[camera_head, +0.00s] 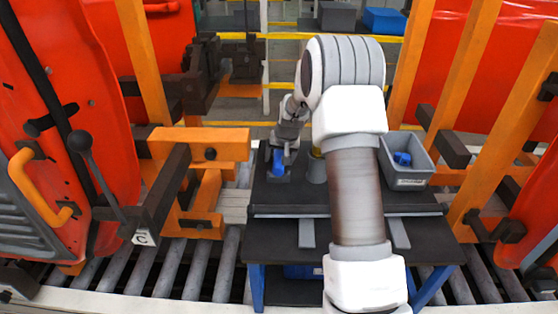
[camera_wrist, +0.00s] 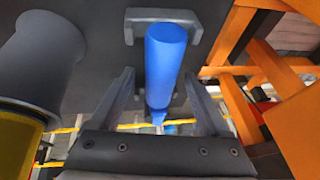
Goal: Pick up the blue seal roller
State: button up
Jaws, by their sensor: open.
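The blue seal roller (camera_head: 278,162) is at the left side of the dark cart top in the head view. In the wrist view the blue roller (camera_wrist: 165,65) points away from my gripper, with its far end at a grey U-shaped holder (camera_wrist: 134,32). My gripper (camera_head: 282,150) is small and partly hidden by my arm in the head view. In the wrist view my gripper (camera_wrist: 158,80) is open, with one finger on each side of the roller. Gaps show between the fingers and the roller. I cannot tell the exact height between them.
A grey, yellow-topped canister (camera_head: 316,170) stands right of the roller, close by. A grey bin (camera_head: 412,180) holding a blue item (camera_head: 402,158) stands at the right of the cart top (camera_head: 262,190). Orange frames and red doors (camera_head: 60,100) flank the cart on both sides.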

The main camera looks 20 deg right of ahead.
jog(key=shift+c, duration=0.3)
grip_shut()
dwell(0.3)
